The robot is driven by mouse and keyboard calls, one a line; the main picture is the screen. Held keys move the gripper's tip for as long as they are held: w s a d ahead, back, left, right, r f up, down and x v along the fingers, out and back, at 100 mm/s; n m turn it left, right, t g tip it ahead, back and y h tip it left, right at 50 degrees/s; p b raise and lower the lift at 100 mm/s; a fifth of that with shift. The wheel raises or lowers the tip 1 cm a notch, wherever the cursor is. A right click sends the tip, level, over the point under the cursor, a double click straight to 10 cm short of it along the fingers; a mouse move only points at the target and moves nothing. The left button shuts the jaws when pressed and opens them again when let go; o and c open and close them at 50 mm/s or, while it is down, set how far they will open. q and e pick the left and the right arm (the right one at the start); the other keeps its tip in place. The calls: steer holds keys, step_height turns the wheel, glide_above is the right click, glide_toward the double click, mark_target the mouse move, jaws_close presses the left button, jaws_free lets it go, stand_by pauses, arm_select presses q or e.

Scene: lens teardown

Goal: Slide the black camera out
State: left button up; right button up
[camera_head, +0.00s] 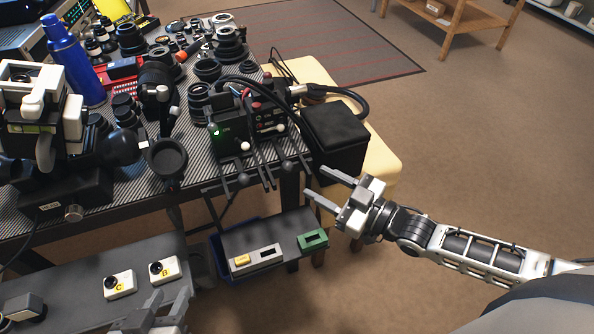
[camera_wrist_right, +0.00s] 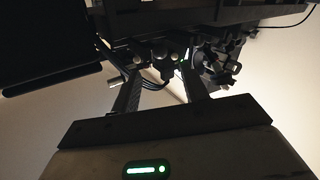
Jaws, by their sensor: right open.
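A black camera rig (camera_head: 222,138) with a small green light, knobs, cables and dark rods pointing toward me stands at the table's front right corner. My right gripper (camera_head: 318,184) is open and empty, to the right of the rods and apart from them. In the right wrist view its two fingers (camera_wrist_right: 162,92) stand apart, with dark rig parts and cables beyond them. My left gripper (camera_head: 158,310) shows at the bottom edge, above the grey lower surface and far from the rig. It is partly cut off, and I cannot tell whether it is open.
A black box-like case (camera_head: 340,140) sits on a yellow seat (camera_head: 384,150), right behind the rods. Lenses (camera_head: 130,38) and a blue bottle (camera_head: 75,62) crowd the table. The floor at right is clear.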

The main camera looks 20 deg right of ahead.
mark_target(292, 169)
arm_select(q)
steer(key=shift+w+r, duration=0.1)
steer(key=shift+r, duration=0.05)
arm_select(e)
steer(key=x, duration=0.6)
steer(key=shift+w+a, duration=0.25)
steer(key=shift+w, duration=0.05)
